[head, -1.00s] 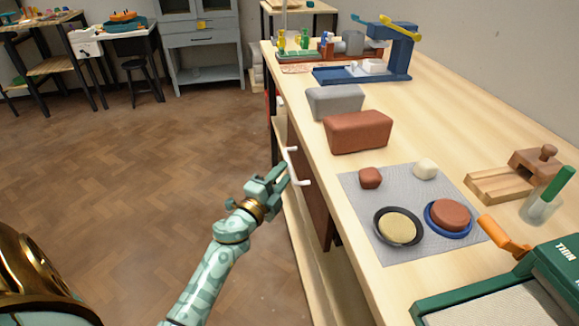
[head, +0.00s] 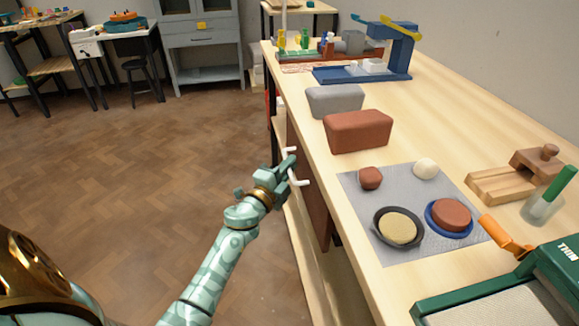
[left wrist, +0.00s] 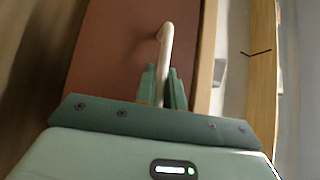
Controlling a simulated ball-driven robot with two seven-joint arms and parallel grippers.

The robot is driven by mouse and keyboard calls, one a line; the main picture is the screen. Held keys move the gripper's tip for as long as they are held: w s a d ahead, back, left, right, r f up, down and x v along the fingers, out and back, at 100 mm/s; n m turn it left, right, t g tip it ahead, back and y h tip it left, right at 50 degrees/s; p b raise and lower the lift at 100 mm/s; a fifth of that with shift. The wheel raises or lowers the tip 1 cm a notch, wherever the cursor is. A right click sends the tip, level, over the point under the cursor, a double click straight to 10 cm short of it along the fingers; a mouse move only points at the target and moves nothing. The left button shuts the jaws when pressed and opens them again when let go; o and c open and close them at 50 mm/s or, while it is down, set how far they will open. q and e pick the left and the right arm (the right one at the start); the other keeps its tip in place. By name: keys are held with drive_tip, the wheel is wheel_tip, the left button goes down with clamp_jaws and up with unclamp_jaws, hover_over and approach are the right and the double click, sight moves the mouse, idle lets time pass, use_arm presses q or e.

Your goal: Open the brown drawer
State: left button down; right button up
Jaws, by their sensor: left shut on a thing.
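The brown drawer (head: 314,205) is under the front edge of the long wooden bench, and its front looks flush with the bench. A white bar handle (head: 300,182) stands out from it. My left gripper (head: 287,168) is at the handle, its fingers shut on the bar. In the left wrist view the handle (left wrist: 166,45) runs down between the two green fingertips (left wrist: 162,85), with the brown drawer front (left wrist: 110,45) behind it. My right gripper is not in view.
The bench top (head: 350,270) carries a red clay block (head: 358,131), a grey block (head: 335,101), a grey mat (head: 360,200) with dishes, and a green slab roller (head: 510,290). The wooden floor (head: 150,170) left of the bench is clear.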

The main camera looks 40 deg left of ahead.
use_arm(q)
drive_tip(key=s+a, duration=2)
drive_tip(key=s, duration=0.4)
drive_tip(key=shift+a+p, duration=0.2)
drive_tip(key=shift+p, duration=0.15)
drive_tip(key=shift+f, duration=0.1)
drive_tip(key=c, duration=1.5)
unclamp_jaws()
drive_tip(key=shift+c, duration=0.2)
drive_tip(key=shift+o, duration=0.2)
